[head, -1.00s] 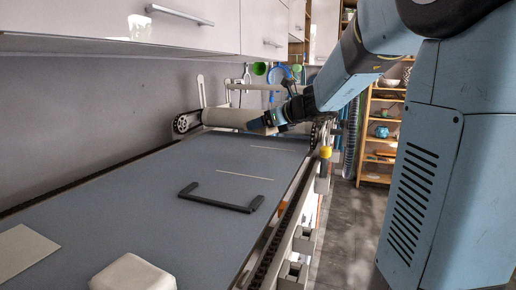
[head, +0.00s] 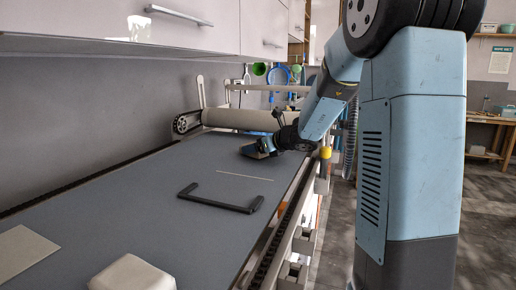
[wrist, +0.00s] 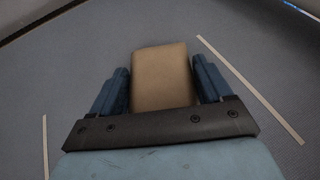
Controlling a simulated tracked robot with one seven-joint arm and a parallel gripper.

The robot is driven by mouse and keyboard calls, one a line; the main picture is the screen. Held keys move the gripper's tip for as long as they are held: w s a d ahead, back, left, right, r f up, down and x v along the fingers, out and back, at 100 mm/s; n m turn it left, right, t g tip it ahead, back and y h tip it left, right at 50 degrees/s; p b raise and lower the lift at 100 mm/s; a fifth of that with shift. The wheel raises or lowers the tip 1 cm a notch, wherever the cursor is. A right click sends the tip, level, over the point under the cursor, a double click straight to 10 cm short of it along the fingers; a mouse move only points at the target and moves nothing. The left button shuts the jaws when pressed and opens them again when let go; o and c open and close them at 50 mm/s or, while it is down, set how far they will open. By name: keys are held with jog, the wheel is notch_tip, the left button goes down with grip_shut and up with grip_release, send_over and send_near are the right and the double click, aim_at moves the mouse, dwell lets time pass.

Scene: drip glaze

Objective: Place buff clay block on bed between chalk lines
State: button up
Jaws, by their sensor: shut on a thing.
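The buff clay block (wrist: 161,78) is between the two blue fingers of my gripper (wrist: 162,72) in the wrist view. One chalk line (wrist: 250,88) runs diagonally right of the block, and another (wrist: 45,146) lies at lower left; the block is between them. In the head view my gripper (head: 257,148) is low over the far part of the grey bed (head: 130,205). The nearer chalk line (head: 245,176) shows in front of it; the farther one is hidden by my arm. I cannot tell whether the block touches the bed.
A dark U-shaped handle (head: 218,203) lies on the bed nearer than the chalk line. A pale rounded block (head: 132,274) and a beige sheet (head: 22,251) are at the near end. A roller (head: 238,118) spans the bed's far end. Cabinets overhang the left side.

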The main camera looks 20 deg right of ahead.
dwell(0.3)
jog(key=o, duration=1.4)
jog(key=shift+c, duration=0.2)
jog(key=v, duration=1.2)
